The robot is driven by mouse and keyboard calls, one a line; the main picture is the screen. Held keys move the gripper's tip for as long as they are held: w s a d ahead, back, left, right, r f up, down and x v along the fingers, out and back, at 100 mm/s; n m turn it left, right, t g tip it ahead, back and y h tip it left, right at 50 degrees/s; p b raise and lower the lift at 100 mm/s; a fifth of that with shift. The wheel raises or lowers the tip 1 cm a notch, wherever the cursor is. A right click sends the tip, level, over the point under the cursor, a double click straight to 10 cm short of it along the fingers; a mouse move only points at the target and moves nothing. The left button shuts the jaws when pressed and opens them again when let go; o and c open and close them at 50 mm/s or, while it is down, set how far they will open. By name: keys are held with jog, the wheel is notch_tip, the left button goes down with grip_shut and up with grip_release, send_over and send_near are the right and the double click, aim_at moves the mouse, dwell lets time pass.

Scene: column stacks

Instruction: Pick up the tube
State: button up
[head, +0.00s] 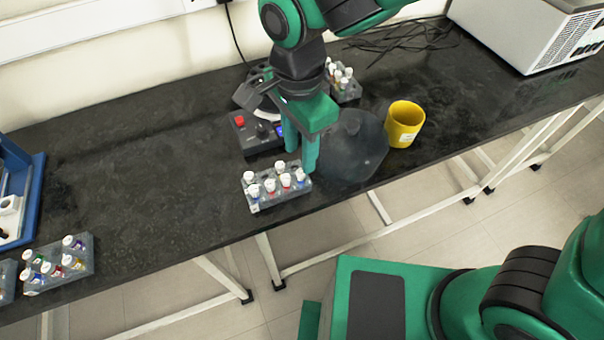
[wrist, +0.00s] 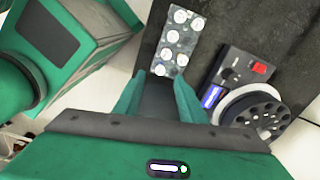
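A grey rack (head: 284,198) stands near the table's front edge and holds several white-capped tubes (head: 270,186) with coloured bands. Which tube is meant cannot be told. In the wrist view, the rack (wrist: 187,38) is at the top centre, with the white tube caps (wrist: 171,36) seen from above. My gripper (head: 301,155) is right behind the rack in the head view, pointing down, its near finger by the rack's back right corner. In the wrist view, my gripper (wrist: 158,100) has its fingers apart, with only dark table between them. The rack is beyond the fingertips.
A device with a red button (head: 241,122) stands behind the rack, left of my gripper. Another rack (head: 350,92) stands behind. More tubes (head: 70,262) are at far left. The table between is clear.

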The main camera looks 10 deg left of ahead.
aim_at(301, 179)
jog(key=shift+w+f, duration=0.15)
jog(key=shift+f, duration=3.05)
grip_shut()
